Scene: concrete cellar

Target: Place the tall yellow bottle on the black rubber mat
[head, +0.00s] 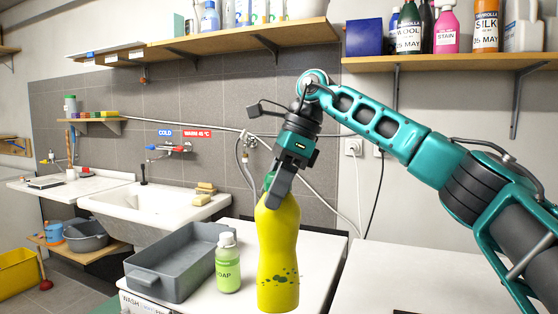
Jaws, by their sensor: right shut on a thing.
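The tall yellow bottle (279,245) is upright in the middle of the head view, with dark speckles on its lower part. My right gripper (272,190) is above it, fingers pointing down, shut on the bottle's top. The bottle hides part of the white worktop behind it, and I cannot tell whether its base touches a surface. My left gripper is not in view.
A grey tray (165,285) and a green soap bottle (228,265) stand on the white worktop (322,250) left of the yellow bottle. A white sink (150,208) lies further left. Loaded shelves (215,42) hang above.

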